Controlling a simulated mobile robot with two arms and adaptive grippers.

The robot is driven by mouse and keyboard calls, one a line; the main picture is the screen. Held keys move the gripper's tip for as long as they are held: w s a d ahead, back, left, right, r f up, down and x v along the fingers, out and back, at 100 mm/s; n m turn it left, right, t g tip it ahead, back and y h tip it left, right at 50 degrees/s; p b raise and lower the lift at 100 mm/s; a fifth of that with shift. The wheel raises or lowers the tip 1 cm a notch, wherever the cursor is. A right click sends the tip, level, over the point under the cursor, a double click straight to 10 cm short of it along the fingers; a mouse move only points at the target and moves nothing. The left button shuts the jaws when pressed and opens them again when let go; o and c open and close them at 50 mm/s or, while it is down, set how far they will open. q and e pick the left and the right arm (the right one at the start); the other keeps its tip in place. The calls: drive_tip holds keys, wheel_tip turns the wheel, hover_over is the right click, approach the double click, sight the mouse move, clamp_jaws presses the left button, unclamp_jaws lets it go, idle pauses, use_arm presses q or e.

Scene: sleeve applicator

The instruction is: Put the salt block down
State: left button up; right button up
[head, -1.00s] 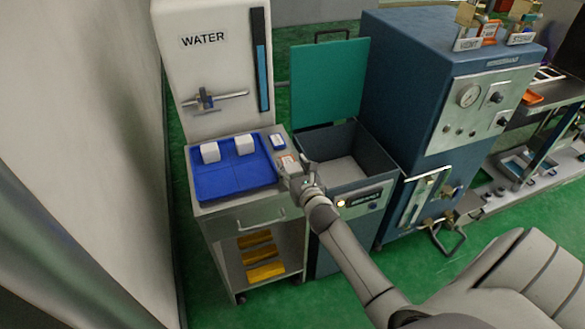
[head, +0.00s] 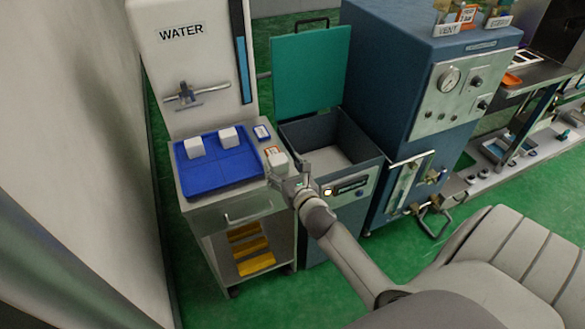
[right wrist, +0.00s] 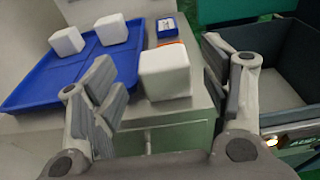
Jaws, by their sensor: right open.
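A white salt block (head: 279,160) is at the front right corner of the cart top (head: 188,209), by a small orange-edged label. In the right wrist view the block (right wrist: 165,76) appears upright, with gaps between it and both fingers. My right gripper (head: 288,179) is open just in front of the block; its fingers spread to either side of it in the right wrist view (right wrist: 160,85). The block's underside contact is hard to make out. Two more white blocks (head: 196,148) (head: 228,137) sit in the blue tray (head: 218,172). My left gripper is not in view.
An open dark bin (head: 335,150) with a raised green lid (head: 311,72) stands right of the cart. A small blue box (head: 262,132) is behind the block. The WATER panel (head: 181,60) rises behind the tray. A blue machine (head: 400,60) stands further right.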

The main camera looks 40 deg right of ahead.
drive_tip(key=v, duration=0.7)
